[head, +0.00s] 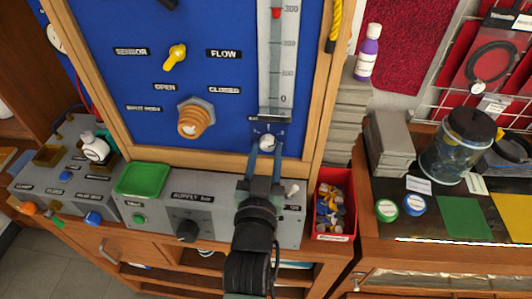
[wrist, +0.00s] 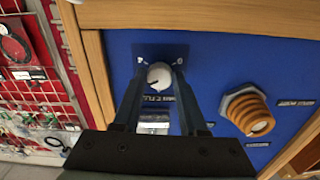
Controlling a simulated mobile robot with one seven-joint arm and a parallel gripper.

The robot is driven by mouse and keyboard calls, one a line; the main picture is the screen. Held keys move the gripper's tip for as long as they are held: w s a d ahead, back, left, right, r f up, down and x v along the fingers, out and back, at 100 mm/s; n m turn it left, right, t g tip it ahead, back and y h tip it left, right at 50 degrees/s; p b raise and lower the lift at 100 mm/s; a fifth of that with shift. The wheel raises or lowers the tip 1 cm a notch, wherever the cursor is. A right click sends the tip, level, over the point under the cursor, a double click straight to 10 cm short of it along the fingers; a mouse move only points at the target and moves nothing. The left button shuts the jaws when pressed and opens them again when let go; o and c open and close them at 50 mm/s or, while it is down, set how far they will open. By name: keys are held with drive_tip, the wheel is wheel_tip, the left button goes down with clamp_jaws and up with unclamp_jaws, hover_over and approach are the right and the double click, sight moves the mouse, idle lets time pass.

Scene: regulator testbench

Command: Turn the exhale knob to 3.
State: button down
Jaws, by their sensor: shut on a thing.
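A small white round knob (head: 267,142) sits on a dark plate at the bottom of the blue panel, below the clear scaled tube. It also shows in the wrist view (wrist: 160,75), with a dark pointer mark on its face. I take it as the exhale knob, but its label is too small to read and partly hidden. My gripper (head: 266,150) reaches up to the panel, with one finger on each side of this knob, shut on it. In the wrist view the fingers (wrist: 158,82) flank the knob. The scale numbers around it cannot be read.
An orange ribbed fitting (head: 194,120) and a yellow lever (head: 175,57) are on the panel to the left. A grey supply box (head: 160,212) with a green tray (head: 143,180) stands below. A red bin (head: 346,218) of small parts is at the right, beside the wooden frame.

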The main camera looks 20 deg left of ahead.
drive_tip(key=shift+c, duration=2.2)
unclamp_jaws()
drive_tip(key=b+v, duration=0.2)
drive_tip(key=v, duration=1.1)
drive_tip(key=shift+b, duration=0.35)
